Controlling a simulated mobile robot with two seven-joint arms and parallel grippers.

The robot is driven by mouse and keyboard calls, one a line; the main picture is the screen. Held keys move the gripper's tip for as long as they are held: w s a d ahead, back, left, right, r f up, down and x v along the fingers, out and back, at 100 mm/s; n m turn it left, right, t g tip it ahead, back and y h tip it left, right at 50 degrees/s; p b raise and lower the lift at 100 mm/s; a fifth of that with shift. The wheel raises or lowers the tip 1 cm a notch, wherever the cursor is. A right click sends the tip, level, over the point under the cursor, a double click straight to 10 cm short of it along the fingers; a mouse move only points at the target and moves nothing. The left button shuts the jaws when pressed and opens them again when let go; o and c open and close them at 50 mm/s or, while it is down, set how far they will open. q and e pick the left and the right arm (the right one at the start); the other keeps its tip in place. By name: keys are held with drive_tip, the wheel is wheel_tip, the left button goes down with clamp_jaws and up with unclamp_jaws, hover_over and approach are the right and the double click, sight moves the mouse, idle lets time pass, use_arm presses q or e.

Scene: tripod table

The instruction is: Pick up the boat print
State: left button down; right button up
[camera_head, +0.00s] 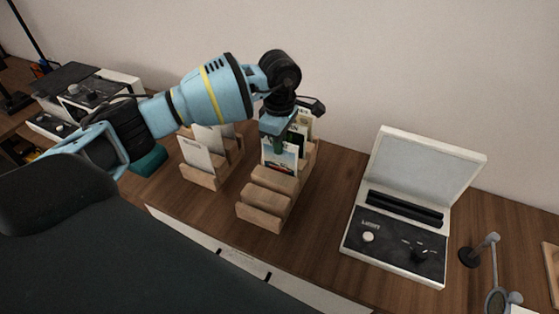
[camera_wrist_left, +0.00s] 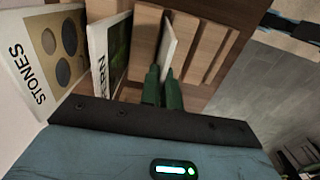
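The boat print (camera_head: 280,157) is a small white-bordered card with a dark picture. It stands in a slot of the right wooden rack (camera_head: 262,203). My left gripper (camera_head: 279,143) is over it from above, covering its upper part. In the left wrist view the print (camera_wrist_left: 169,42) shows nearly edge-on, between the two green fingers (camera_wrist_left: 163,88). The fingers are close together on either side of it and look shut on it. The print's lower edge is still at the rack. My right gripper is not in view.
Other cards stand behind, including one marked STONES (camera_wrist_left: 45,55) and a green one (camera_wrist_left: 113,50), close to the fingers. A second rack with cards (camera_head: 197,158) is to the left. An open white case (camera_head: 405,210) stands right. The wall is close behind.

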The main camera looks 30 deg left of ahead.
use_arm(q)
drive_tip(key=shift+r, duration=0.15)
wheel_tip(320, 180, up, 10)
drive_tip(key=shift+f, duration=0.15)
idle(0.5)
